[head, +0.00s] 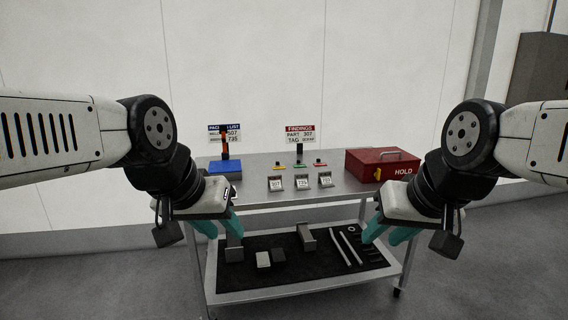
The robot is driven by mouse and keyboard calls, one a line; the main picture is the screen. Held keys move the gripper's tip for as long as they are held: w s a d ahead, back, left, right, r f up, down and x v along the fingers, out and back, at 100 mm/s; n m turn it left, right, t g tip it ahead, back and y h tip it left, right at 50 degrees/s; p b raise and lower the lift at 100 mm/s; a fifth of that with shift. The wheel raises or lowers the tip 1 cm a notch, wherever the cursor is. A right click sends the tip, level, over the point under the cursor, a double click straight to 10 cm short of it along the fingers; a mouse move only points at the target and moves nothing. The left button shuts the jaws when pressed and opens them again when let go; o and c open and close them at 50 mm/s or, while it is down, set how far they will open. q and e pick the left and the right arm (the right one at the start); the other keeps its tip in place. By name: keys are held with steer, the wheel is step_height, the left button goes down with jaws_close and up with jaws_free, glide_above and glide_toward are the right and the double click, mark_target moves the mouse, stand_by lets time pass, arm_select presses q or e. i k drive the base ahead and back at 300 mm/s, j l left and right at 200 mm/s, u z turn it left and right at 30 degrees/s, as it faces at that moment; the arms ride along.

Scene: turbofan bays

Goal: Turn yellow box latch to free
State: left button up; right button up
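A red box (386,164) with a grey handle and the word HOLD stands at the right end of the metal table. A small yellow latch (378,174) sits on its front face, upright as far as I can see. My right gripper (389,233) is open and empty, in front of and below the box; its wrist overlaps the box's right edge in the picture. My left gripper (221,228) is open and empty at the table's left front, far from the box. Both have teal fingers.
The table (335,185) also holds a blue block (225,166) with an orange-and-black tool, small coloured tags and several numbered cards. A PACK LIST sign and a FINDINGS sign (300,134) stand behind. The lower shelf (300,289) carries grey blocks and rods on a black mat.

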mark_target(377, 174)
steer(key=i, duration=1.85)
steer(key=i+l+u, duration=0.2)
steer(key=l, duration=0.2)
steer(key=l+u, duration=0.2)
steer(key=l, duration=0.15)
steer(key=i+l+u, duration=0.15)
steer(key=l, duration=0.25)
steer(key=l+u, duration=0.25)
steer(key=k+l+u, duration=0.2)
steer(key=l, duration=0.2)
steer(key=i+j+z, duration=0.1)
steer(key=z, duration=1.15)
